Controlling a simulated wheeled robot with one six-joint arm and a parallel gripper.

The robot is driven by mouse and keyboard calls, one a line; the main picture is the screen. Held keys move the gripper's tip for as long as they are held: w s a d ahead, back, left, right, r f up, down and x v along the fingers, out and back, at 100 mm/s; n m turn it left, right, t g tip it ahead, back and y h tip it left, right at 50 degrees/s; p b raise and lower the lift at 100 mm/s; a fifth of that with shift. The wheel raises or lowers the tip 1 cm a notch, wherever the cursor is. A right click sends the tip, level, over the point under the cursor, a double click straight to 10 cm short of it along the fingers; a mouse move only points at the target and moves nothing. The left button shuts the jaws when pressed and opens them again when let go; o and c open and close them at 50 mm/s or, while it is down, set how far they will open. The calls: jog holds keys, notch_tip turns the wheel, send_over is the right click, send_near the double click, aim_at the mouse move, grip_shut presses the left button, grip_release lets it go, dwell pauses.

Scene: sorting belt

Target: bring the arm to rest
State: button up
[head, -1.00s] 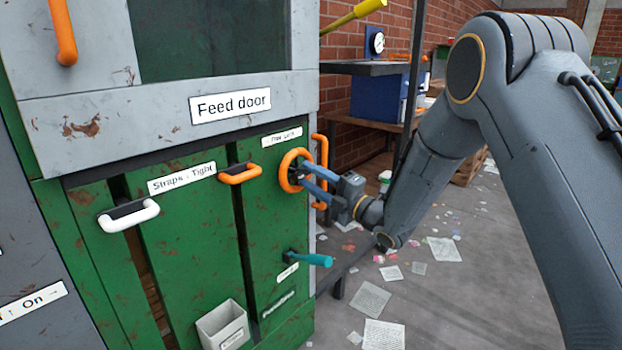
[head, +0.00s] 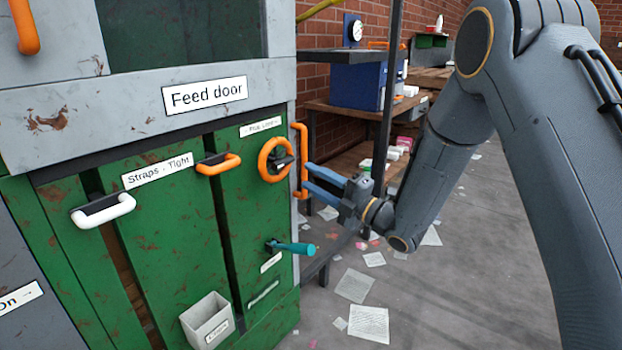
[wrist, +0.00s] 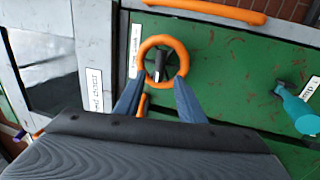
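My gripper (head: 308,180) is at the right edge of the green machine front, its two blue fingers spread apart with nothing between them. An orange ring-shaped handwheel (head: 265,159) is on the green panel just left of the fingertips. In the wrist view the handwheel (wrist: 143,56) lies ahead of the fingers (wrist: 157,95), which are apart and appear clear of it. My arm reaches in from the right, bent at the elbow, and is held up in the air.
A vertical orange handle (head: 304,160) is close behind the fingertips. A teal lever (head: 295,248) sticks out below. A grey bin (head: 206,320) hangs lower on the panel. A shelf with a blue box (head: 357,86) stands behind. The floor at right is open, with scattered papers.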

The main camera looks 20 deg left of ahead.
jog(key=w+d+m+t+h, duration=0.4)
jog(key=d+m+h, duration=0.6)
jog(key=s+d+f+m+g+h, duration=0.1)
jog(key=s+d+m+g+h, duration=0.1)
jog(key=s+d+m+h, duration=0.55)
jog(key=s+d+f+m+g, duration=0.1)
jog(key=s+d+m+g, duration=0.25)
jog(key=s, duration=0.65)
jog(key=s+d+m+g, duration=0.3)
jog(key=s+d+m, duration=0.1)
jog(key=s, duration=0.5)
jog(key=s+d+f+m+g, duration=0.1)
jog(key=s+d+m+g, duration=0.25)
jog(key=s, duration=0.65)
jog(key=d+r+m+h+p, duration=0.1)
jog(key=d+r+m+p, duration=0.2)
jog(key=d+r+p, duration=0.4)
jog(key=d+p, duration=0.1)
jog(key=p, duration=0.6)
jog(key=shift+s+r, duration=0.15)
jog(key=shift+s, duration=0.25)
